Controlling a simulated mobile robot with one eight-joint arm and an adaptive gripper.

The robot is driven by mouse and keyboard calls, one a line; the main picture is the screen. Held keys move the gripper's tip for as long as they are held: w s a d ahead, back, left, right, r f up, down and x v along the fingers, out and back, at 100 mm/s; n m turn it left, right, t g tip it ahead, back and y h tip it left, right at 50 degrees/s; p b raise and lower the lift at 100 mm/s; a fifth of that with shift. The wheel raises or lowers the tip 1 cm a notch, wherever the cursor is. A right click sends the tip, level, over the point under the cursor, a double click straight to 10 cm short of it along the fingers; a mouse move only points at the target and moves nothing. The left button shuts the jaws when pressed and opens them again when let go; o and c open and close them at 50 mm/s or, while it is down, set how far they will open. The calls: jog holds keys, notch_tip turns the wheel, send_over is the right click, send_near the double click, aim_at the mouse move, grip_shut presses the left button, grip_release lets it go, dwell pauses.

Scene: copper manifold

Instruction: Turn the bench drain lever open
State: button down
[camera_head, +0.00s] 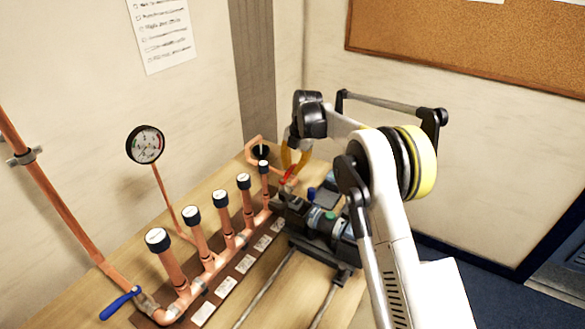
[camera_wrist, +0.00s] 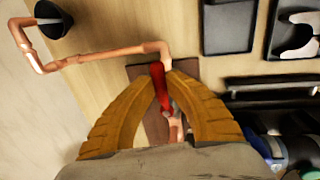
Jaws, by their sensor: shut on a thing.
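The red lever (camera_wrist: 159,85) is at the far end of the copper manifold, by the bent drain pipe (camera_wrist: 100,55). In the wrist view it stands between the yellow fingers of my gripper (camera_wrist: 166,78), which are closed around it. In the head view my gripper (camera_head: 292,170) reaches down to the red lever (camera_head: 288,177) at the back of the bench. The drain pipe runs to a dark round cup (camera_wrist: 53,20).
The copper manifold (camera_head: 222,262) carries several dark-capped upright stubs. A blue lever (camera_head: 121,303) is at its near end. A dark clamp-like device with rails (camera_head: 318,226) stands to the right of the manifold. A gauge (camera_head: 145,144) is at the wall. Dark trays (camera_wrist: 228,27) lie beyond the lever.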

jog(key=c, duration=1.4)
grip_release()
jog(key=shift+a+f, duration=0.15)
jog(key=r, duration=0.4)
jog(key=s+d+r, duration=0.1)
jog(key=r, duration=0.3)
jog(key=d+r, duration=0.1)
jog(key=r, duration=0.3)
jog(key=shift+s, duration=0.15)
